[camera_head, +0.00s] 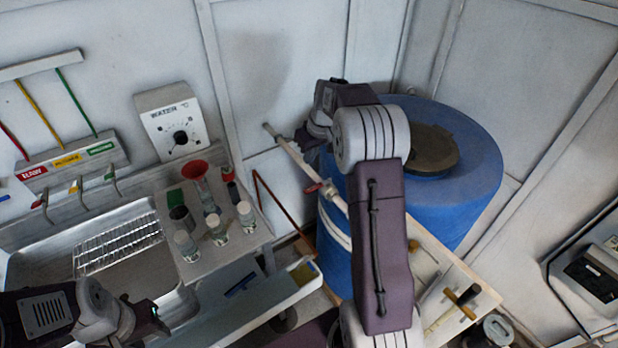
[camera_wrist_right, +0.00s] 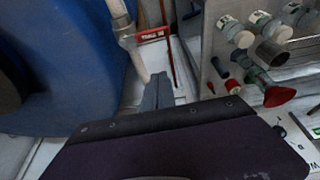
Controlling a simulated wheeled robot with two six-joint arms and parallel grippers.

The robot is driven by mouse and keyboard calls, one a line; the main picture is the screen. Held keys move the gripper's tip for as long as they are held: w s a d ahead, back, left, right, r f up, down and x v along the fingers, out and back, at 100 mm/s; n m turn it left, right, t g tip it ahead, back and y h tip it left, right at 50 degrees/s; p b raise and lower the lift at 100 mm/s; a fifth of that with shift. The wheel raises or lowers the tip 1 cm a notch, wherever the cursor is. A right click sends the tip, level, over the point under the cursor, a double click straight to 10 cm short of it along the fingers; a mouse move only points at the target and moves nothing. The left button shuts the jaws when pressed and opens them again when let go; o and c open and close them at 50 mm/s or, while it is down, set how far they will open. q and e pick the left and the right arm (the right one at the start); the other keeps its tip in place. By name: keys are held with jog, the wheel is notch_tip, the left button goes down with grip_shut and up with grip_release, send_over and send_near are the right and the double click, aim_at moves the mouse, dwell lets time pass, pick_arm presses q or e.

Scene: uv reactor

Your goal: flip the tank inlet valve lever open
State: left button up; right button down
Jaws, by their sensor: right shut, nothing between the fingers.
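The blue tank (camera_head: 455,205) stands behind my right arm, and its side fills the left of the right wrist view (camera_wrist_right: 70,75). A pale pipe (camera_head: 287,149) slants past the tank's left side, with a small red piece (camera_head: 313,188) on it. In the wrist view a red tag with white lettering (camera_wrist_right: 152,37) sits beside the pale pipe (camera_wrist_right: 131,45). I cannot clearly make out the lever itself. My right gripper (camera_head: 303,137) is shut and empty near the pipe's upper end; its fingers (camera_wrist_right: 157,92) show together. My left gripper (camera_head: 160,322) is at lower left, its opening unclear.
A shelf with vials and a red funnel (camera_head: 194,170) stands left of the tank, below a water dial (camera_head: 172,120). A sink with a wire rack (camera_head: 118,245) is farther left. A thin red rod (camera_head: 278,208) stands between shelf and tank.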

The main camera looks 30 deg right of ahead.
aim_at(315, 187)
pick_arm(q)
notch_tip(315, 187, up, 3)
jog(key=p, duration=0.3)
jog(key=shift+w, duration=0.15)
pick_arm(e)
notch_tip(315, 187, down, 10)
jog(key=shift+s+r, duration=0.25)
pick_arm(q)
jog(key=shift+w+f, duration=0.15)
pick_arm(e)
jog(key=shift+w+f, duration=0.1)
jog(key=shift+w, duration=0.05)
pick_arm(q)
jog(key=shift+f, duration=0.1)
